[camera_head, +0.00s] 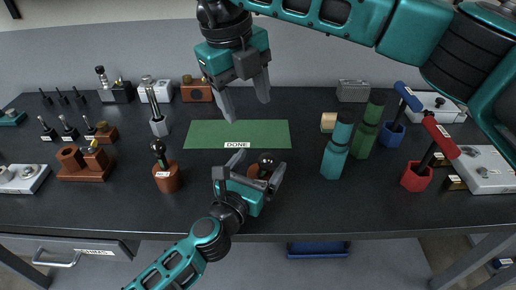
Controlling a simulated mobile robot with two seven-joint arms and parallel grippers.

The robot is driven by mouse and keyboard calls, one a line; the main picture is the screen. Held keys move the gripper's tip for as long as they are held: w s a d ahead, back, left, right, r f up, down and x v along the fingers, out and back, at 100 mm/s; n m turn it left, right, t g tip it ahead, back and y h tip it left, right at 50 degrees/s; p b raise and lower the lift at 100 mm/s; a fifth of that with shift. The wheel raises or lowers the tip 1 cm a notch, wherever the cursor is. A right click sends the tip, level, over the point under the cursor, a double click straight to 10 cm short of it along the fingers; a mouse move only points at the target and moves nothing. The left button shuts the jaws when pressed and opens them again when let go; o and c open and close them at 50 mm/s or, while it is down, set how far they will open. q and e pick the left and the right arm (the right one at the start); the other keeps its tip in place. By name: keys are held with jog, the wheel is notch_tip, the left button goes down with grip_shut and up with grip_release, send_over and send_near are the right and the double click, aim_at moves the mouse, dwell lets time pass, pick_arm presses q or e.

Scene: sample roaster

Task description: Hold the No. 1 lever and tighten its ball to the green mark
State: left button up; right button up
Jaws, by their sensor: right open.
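One stand (167,181) is upright left of centre. That gripper comes from the bottom left. My right gripper (247,109) is open and empty, pointing down above the green mat. I cannot read which lever is No. 1, and no green mark on a ball shows.
A green mat (210,134) marked DONE lies behind the levers. Teal (337,150) and green (368,134) cylinders and red (415,177) and blue (391,133) holders with handled tools stand to the right. Brown blocks (85,175) and small tools stand left.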

pick_arm(q)
jog(key=v, duration=1)
jog(key=shift+s+a, duration=0.1)
jog(key=shift+s, duration=0.1)
jog(key=shift+s, duration=0.1)
